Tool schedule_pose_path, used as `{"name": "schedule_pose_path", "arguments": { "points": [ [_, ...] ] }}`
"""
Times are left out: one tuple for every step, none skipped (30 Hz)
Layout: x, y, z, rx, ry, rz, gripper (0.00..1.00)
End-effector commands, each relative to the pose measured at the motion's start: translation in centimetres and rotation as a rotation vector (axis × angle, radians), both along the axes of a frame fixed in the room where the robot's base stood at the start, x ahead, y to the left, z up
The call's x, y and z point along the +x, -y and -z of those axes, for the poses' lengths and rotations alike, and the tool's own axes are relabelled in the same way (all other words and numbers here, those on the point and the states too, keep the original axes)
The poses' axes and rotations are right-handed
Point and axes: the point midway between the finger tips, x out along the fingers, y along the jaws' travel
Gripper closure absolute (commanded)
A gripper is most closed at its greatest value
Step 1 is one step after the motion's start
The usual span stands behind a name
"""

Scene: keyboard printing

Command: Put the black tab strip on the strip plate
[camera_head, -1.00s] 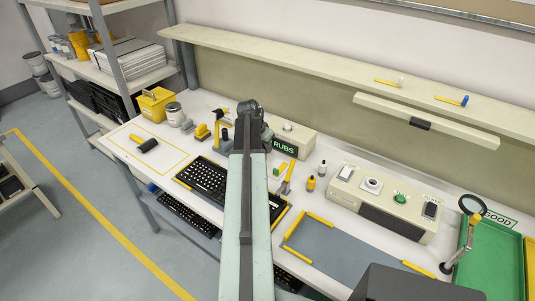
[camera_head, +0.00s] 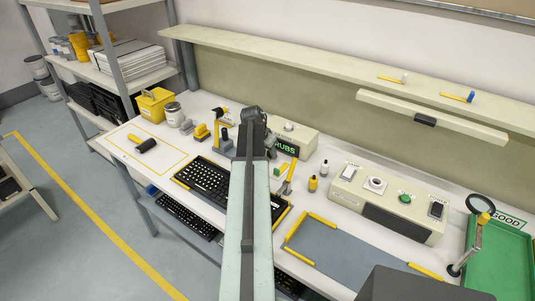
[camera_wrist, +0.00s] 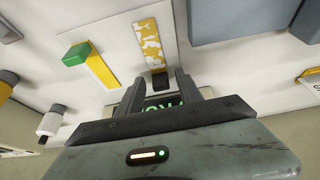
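In the wrist view a strip with a black tab (camera_wrist: 159,79) at its near end and a yellow-and-white blotched body (camera_wrist: 152,46) lies against a pale surface. My gripper (camera_wrist: 158,84) is open, its two dark fingers on either side of the black tab with a gap showing. A yellow strip with a green tab (camera_wrist: 76,54) lies to its left; this green tab also shows in the head view (camera_head: 278,171). In the head view my arm hides the gripper and the black tab. I cannot tell for sure which surface is the strip plate.
A beige box with a green-lettered display (camera_head: 286,147) stands behind my arm. A black keyboard (camera_head: 203,181) lies left of my arm. Two more yellow strips (camera_head: 457,97) lie on the shelf.

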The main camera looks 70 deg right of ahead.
Motion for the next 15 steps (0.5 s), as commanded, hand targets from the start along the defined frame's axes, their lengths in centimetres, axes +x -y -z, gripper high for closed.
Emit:
{"name": "schedule_pose_path", "arguments": {
  "points": [
    [0.0,0.0,0.0,0.0,0.0,0.0,0.57],
    [0.0,0.0,0.0,0.0,0.0,0.0,0.57],
    [0.0,0.0,-0.1,0.0,0.0,0.0,0.57],
    [0.0,0.0,-0.2,0.0,0.0,0.0,0.57],
    [0.0,0.0,-0.4,0.0,0.0,0.0,0.57],
    [0.0,-0.1,-0.7,0.0,0.0,0.0,0.57],
    [0.0,-0.2,-1.0,0.0,0.0,0.0,0.57],
    [0.0,-0.3,-1.4,0.0,0.0,0.0,0.57],
    [0.1,-0.5,-2.0,0.0,0.0,0.0,0.57],
    [0.1,-0.7,-2.4,0.0,0.0,0.0,0.57],
    [0.2,-0.8,-3.0,0.0,0.0,0.0,0.57],
    [0.3,-1.1,-3.8,0.0,0.0,0.0,0.57],
    [0.3,-1.3,-4.4,0.0,0.0,0.0,0.57],
    [0.4,-1.6,-5.1,0.0,0.0,0.0,0.57],
    [0.5,-1.9,-6.0,0.0,0.0,0.001,0.57]
  ]
}}
